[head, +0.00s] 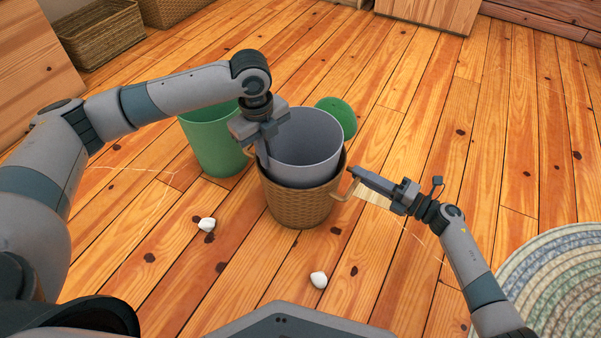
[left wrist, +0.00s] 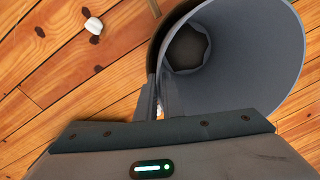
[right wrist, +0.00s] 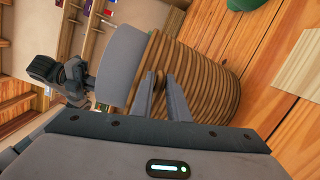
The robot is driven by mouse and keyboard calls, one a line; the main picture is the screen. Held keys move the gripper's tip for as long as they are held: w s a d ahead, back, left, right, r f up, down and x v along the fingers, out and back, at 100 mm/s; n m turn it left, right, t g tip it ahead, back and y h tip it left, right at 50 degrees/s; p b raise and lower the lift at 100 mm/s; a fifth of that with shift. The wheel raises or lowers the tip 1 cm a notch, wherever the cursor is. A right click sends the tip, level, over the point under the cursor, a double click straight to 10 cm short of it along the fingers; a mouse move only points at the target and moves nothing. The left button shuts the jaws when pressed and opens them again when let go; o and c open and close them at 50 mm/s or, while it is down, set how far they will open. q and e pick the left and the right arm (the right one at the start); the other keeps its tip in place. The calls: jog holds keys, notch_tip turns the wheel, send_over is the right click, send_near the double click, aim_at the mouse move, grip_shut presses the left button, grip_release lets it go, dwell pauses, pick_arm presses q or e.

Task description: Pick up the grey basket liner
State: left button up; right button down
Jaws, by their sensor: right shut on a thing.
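The grey basket liner (head: 306,136) stands upright in the woven basket (head: 301,205), its upper part above the basket's rim. In the left wrist view I look down into the liner (left wrist: 262,60). My left gripper (head: 264,155) points down at its left rim. Its fingers (left wrist: 160,85) are close together at the liner's wall; whether they press on it I cannot tell. My right gripper (head: 352,174) is shut on the basket handle (head: 344,192) on the basket's right side. In the right wrist view the liner (right wrist: 122,65) sticks out of the basket (right wrist: 205,85).
A green bin (head: 212,140) stands left of the basket, and a round green thing (head: 337,117) lies behind it. Two white crumpled pieces (head: 207,224) (head: 318,280) lie on the floor in front. A braided rug (head: 560,285) is at right. Floor behind right is clear.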

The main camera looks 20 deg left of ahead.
aim_at(271, 175)
pick_arm(q)
jog(key=shift+f, duration=0.1)
pick_arm(e)
jog(key=shift+s+f, duration=0.1)
jog(key=shift+f, duration=0.2)
pick_arm(q)
jog(key=shift+w+d+f, duration=0.15)
jog(key=shift+f, duration=2.4)
grip_shut()
